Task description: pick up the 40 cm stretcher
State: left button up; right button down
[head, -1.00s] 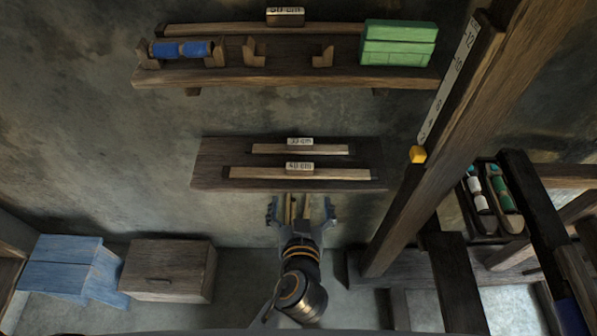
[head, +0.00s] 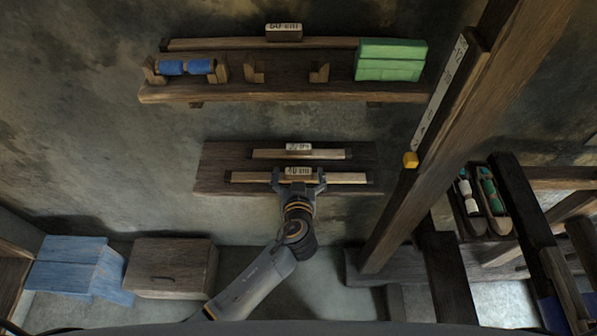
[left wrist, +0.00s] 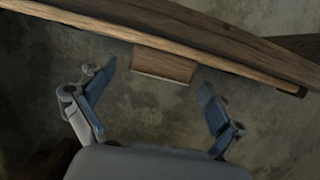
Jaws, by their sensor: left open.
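The 40 cm stretcher (head: 346,178) is a pale wooden bar with dark ends, lying along the front of the lower wall shelf. A small block marked 40 cm (head: 299,171) sits at its middle. My left gripper (head: 299,177) is at the stretcher's middle in the head view, fingers spread to either side of the block. In the left wrist view the open left gripper (left wrist: 158,79) shows a finger on each side of a small wooden block (left wrist: 165,65), with a gap to each. The bar (left wrist: 230,65) runs slantwise beyond the fingers. My right gripper is out of view.
A shorter labelled bar (head: 330,154) lies behind on the same shelf (head: 215,157). A slanted loom post (head: 440,140) stands at right.

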pick_arm(q)
jog(key=shift+x, duration=0.85)
jog(key=shift+s, duration=0.1)
jog(key=c, duration=1.4)
jog(key=shift+r, duration=0.15)
